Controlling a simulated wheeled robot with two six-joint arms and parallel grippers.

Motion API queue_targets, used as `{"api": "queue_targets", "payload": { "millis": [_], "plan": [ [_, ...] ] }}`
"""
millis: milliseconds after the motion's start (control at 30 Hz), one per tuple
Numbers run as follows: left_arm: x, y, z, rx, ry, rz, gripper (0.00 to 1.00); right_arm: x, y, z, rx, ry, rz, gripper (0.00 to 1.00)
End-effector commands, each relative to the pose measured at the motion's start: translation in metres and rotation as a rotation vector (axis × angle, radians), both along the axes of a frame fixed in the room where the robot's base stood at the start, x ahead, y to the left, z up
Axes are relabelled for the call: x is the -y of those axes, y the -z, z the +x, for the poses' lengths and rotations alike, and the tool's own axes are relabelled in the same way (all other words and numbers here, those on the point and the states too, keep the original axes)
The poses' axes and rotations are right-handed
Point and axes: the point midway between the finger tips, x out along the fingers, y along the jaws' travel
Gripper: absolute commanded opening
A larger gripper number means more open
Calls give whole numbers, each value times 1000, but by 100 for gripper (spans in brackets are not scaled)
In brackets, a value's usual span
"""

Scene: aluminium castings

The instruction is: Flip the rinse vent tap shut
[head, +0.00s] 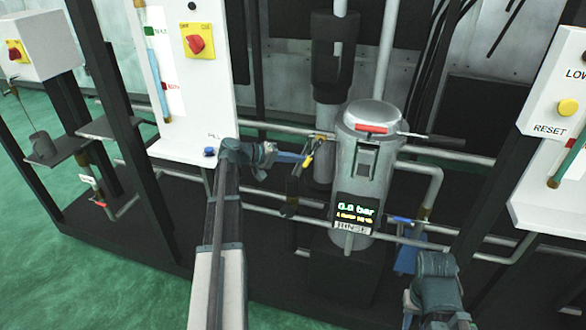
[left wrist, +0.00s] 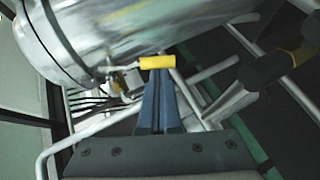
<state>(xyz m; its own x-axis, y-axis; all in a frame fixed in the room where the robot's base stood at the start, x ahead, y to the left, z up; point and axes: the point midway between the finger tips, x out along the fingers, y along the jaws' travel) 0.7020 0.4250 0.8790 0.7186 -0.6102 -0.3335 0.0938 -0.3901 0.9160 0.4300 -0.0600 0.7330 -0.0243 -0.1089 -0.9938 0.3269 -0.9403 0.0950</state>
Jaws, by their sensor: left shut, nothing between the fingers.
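A tap with a yellow handle (head: 308,163) sits on the pipework just left of the steel vessel; I take it as the rinse vent tap, though no label is readable. In the left wrist view the yellow handle (left wrist: 157,62) lies crosswise at the fingertips. My left gripper (head: 300,158) is shut and empty, its blue fingers (left wrist: 158,85) pointing at the handle and very close to it; whether they touch I cannot tell. My right arm (head: 437,285) shows at the lower right; its finger state is unclear.
A blue handle (head: 403,220) is on the lower pipe. Pipes and dark posts crowd the space; a white panel (head: 190,80) stands left.

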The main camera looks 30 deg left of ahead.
Motion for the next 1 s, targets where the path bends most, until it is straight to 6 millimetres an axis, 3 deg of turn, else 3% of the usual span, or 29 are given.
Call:
{"api": "queue_targets", "payload": {
  "millis": [33,67,500,1000],
  "plan": [
    [2,14,0,9,2,-34,0,0,20,0,0,0,0,35],
    [4,13,1,12,1,-48,0,0,22,0,0,0,0,35],
    [23,22,5,14,1,-57,0,0,31,0,0,0,0,35],
    [30,25,7,12,3,-56,0,0,35,0,0,0,0,35]
  ]
}}
